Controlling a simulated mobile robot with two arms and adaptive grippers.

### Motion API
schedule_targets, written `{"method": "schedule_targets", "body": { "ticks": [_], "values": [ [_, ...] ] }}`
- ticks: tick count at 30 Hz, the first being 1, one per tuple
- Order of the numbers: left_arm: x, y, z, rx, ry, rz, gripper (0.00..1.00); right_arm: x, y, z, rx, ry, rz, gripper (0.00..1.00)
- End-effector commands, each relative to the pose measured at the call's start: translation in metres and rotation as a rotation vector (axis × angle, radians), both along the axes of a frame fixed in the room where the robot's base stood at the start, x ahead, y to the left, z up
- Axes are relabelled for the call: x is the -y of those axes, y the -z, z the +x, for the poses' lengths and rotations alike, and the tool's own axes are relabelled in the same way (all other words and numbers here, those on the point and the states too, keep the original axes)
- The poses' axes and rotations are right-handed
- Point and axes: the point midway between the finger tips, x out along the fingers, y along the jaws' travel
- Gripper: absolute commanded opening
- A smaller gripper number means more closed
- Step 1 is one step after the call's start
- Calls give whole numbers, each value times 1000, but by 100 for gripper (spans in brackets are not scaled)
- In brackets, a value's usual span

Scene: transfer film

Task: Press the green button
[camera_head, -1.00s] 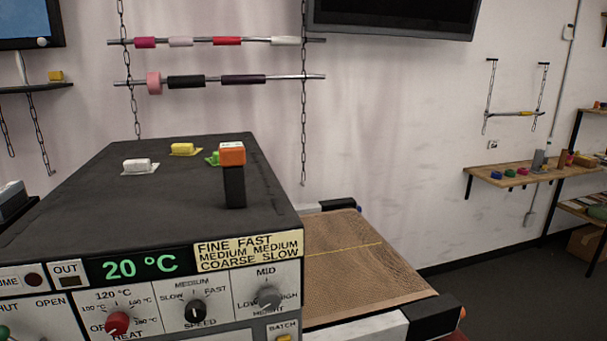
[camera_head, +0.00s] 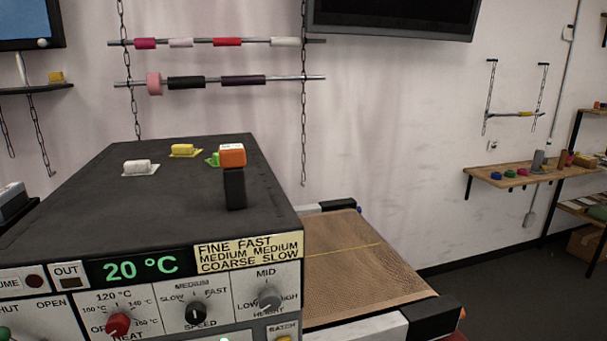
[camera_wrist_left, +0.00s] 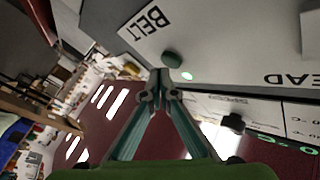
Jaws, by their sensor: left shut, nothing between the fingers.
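A dark green round button (camera_wrist_left: 172,59) sits on the grey panel by the BELT label (camera_wrist_left: 145,24) in the left wrist view. A small bright green light (camera_wrist_left: 187,76) glows beside it. My left gripper (camera_wrist_left: 160,84) is shut and empty, its fingertips right by the button. I cannot tell whether they touch it. My left gripper does not show in the head view, and my right gripper is in neither view.
The dark-topped machine (camera_head: 130,220) carries knobs and a 20 °C display (camera_head: 133,266). An orange block on a black post (camera_head: 233,175) stands on its top. A brown belt (camera_head: 360,260) extends at its right. Shelves with small things stand far right.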

Motion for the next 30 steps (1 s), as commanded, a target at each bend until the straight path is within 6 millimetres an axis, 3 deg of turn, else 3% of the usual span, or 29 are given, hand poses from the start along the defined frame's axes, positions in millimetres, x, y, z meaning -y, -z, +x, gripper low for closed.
{"method": "schedule_targets", "body": {
  "ticks": [7,22,30],
  "values": [
    [1,0,-4,0,0,-1,0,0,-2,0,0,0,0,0],
    [14,0,-51,-2,0,0,0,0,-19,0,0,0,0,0],
    [17,0,-58,1,-1,0,0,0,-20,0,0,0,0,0]
  ]
}}
